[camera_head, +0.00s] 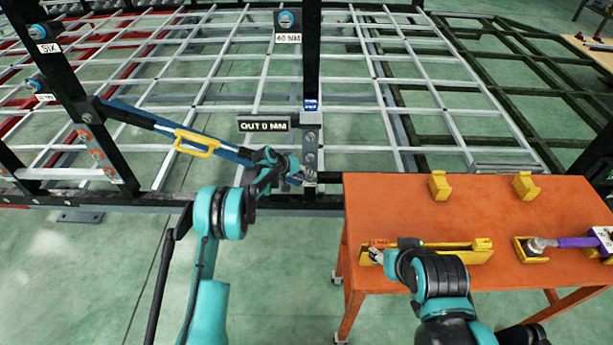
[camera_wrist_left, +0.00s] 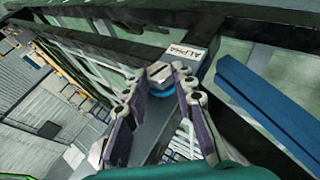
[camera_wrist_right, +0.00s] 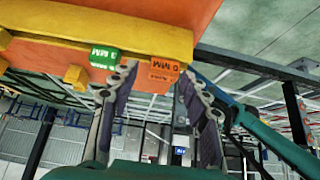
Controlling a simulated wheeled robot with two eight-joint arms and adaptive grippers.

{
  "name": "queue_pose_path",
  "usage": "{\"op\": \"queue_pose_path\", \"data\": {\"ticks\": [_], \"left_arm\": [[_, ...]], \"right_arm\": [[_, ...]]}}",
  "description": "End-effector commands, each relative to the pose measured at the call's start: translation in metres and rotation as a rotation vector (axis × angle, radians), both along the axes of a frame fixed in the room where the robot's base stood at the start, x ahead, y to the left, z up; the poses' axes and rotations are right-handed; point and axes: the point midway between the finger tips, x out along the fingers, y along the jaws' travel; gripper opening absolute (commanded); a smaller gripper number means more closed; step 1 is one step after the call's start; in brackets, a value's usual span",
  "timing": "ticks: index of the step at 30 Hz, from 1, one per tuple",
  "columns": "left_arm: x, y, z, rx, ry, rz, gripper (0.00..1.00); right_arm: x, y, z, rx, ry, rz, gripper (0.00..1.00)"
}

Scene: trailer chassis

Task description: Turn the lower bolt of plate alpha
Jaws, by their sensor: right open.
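Plate alpha (camera_head: 311,148) is a grey plate with bolts on the black post in the head view. Its ALPHA label (camera_wrist_left: 187,53) shows in the left wrist view. My left gripper (camera_head: 297,177) is at the plate's lower end. In the left wrist view, a bolt with a silver head and blue collar (camera_wrist_left: 160,88) sits between its fingertips, which are drawn in close to it. Whether they grip it cannot be told. My right gripper (camera_wrist_right: 157,82) is open and empty; its fingers show in the right wrist view, near the table's yellow holder.
A black sign (camera_head: 263,124) reads "OUT 0 MM". A blue bar with a yellow handle (camera_head: 197,143) runs left of the post. The orange table (camera_head: 480,215) carries a yellow holder (camera_head: 455,254) and a purple-handled tool (camera_head: 575,242).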

Motion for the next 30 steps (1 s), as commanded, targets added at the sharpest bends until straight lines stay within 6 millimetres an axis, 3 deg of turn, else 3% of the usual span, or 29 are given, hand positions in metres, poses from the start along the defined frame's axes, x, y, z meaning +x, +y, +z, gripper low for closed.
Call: {"op": "queue_pose_path", "data": {"ticks": [11,30], "left_arm": [[-0.001,-0.002,0.002,0.08,-0.001,-0.003,0.0],[-0.001,-0.011,0.004,0.516,0.001,-0.003,0.0]], "right_arm": [[0.0,0.0,0.005,0.0,0.0,0.0,0.47],[0.0,0.0,0.014,0.0,0.0,0.0,0.47]]}}
